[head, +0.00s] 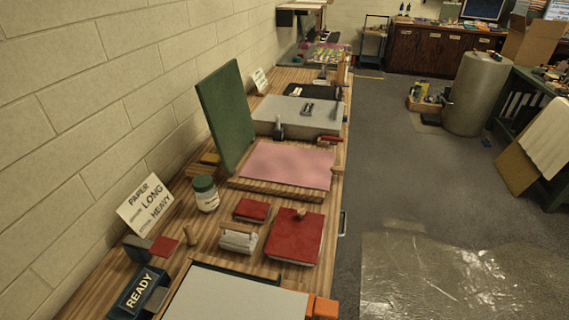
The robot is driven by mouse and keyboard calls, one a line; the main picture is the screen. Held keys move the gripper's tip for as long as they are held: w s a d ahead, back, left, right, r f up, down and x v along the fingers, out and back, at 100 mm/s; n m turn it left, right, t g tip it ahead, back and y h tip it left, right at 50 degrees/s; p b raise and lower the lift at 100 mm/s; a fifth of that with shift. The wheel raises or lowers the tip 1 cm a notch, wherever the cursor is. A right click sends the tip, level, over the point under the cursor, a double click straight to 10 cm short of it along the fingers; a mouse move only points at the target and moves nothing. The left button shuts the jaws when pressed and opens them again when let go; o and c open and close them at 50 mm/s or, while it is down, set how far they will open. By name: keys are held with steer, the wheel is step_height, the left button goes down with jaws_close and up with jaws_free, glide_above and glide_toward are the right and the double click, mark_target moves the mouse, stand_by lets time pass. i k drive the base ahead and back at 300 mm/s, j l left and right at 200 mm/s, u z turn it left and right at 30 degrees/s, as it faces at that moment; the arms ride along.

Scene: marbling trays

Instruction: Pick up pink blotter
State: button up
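A flat pink sheet (285,165), which looks like the pink blotter, lies on a wooden board or shallow tray on the long wooden bench. It is in the middle of the head view, to the right of a leaning green board (224,115). Nothing covers its top. My gripper is not in view.
Near the sheet stand a green-lidded jar (205,193), a red pad with a knob (296,236), a smaller red pad (252,210) and a white rolled or curved item (238,238). A grey tray (297,115) is behind. Floor (400,190) to the right is open, with a shiny sheet (460,275) in front.

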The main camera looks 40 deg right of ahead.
mark_target(296, 166)
steer(key=i+l, duration=0.1)
steer(key=l, duration=0.3)
steer(key=i+l, duration=0.15)
steer(key=l, duration=0.25)
steer(key=i+l, duration=0.1)
steer(key=l, duration=0.3)
steer(key=i+l, duration=0.15)
steer(key=l, duration=0.25)
steer(key=i+l, duration=0.1)
steer(key=l, duration=0.3)
steer(key=i+l, duration=0.15)
steer(key=l, duration=0.25)
steer(key=i+l, duration=0.1)
steer(key=l, duration=0.3)
steer(key=i+l+u, duration=0.2)
steer(key=l+u, duration=0.15)
steer(key=l, duration=0.5)
steer(key=l+u, duration=0.4)
steer(key=l, duration=0.45)
steer(key=i, duration=0.05)
